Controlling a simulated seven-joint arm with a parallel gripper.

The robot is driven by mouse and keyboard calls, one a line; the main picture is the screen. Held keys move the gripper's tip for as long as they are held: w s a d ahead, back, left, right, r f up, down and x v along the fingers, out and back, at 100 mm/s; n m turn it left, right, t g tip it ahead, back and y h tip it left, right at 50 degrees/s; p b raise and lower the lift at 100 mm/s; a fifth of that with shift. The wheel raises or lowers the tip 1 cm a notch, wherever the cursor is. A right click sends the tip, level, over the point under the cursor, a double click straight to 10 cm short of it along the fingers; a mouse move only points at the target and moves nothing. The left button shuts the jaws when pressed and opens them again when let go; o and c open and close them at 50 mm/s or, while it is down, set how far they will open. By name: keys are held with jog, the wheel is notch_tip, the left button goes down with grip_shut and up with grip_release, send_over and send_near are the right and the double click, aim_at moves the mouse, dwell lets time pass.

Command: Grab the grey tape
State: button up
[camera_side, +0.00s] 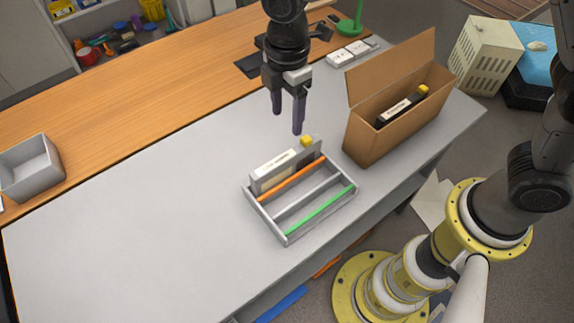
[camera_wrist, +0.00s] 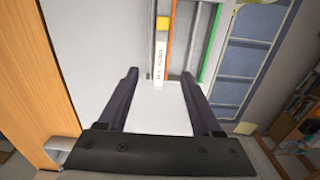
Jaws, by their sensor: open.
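The grey tape (camera_side: 285,168) is a slim grey cartridge with a white label and a yellow end. It stands in the back slot of a small grey rack (camera_side: 287,240), behind an orange bar. In the wrist view the grey tape (camera_wrist: 160,50) lies ahead of the fingers, with its white label and yellow end showing. My gripper (camera_side: 288,124) is open and empty, above and behind the rack in the side view. In the wrist view my gripper (camera_wrist: 158,76) has its fingers spread wide, with nothing between them.
An open cardboard box (camera_side: 368,145) right of the rack holds a black tape (camera_side: 402,107) with a yellow end. The rack has a green bar (camera_side: 318,210) at its front. A grey bin (camera_side: 30,167) stands far left. The table's left part is clear.

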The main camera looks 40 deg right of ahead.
aim_at(286, 156)
notch_tip(286, 156, down, 14)
jog(key=shift+a, duration=0.15)
grip_shut()
dwell(0.8)
